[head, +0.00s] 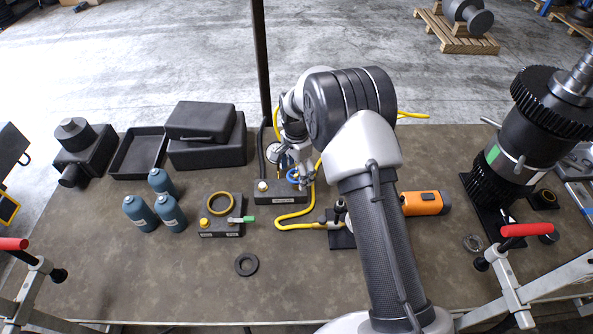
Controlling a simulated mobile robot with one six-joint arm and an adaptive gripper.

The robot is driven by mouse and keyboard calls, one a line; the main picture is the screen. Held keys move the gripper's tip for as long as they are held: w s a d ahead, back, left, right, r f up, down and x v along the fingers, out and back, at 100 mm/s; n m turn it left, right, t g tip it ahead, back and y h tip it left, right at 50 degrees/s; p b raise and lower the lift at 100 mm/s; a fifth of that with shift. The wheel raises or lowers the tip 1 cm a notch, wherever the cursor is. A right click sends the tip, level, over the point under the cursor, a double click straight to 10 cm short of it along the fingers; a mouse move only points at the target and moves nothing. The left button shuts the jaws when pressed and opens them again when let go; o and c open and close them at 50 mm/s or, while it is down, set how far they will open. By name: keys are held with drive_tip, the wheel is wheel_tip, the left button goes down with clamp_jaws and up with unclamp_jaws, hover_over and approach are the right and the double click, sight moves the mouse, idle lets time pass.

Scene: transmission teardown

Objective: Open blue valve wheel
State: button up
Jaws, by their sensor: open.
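The blue valve wheel (293,176) sits on a small dark block (268,193) near the middle of the table. The wheel shows only in part, because my gripper is close around or beside it. My gripper (303,184) is at the wheel with its fingers pointing down and is open. I cannot tell whether the fingers touch the wheel. My arm comes in from the front and covers the area right of the wheel. A round gauge (273,153) stands just behind the block.
A yellow hose (292,214) curves right of the block. A block with a brass ring and green-handled lever (220,214) and several teal bottles (140,213) stand left. Black cases (207,150) are behind. A dark post rises at the back. An orange tool (424,203) and gear assembly (508,150) are right.

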drive_tip(key=shift+c, duration=0.6)
drive_tip(key=c, duration=0.9)
drive_tip(key=shift+c, duration=0.2)
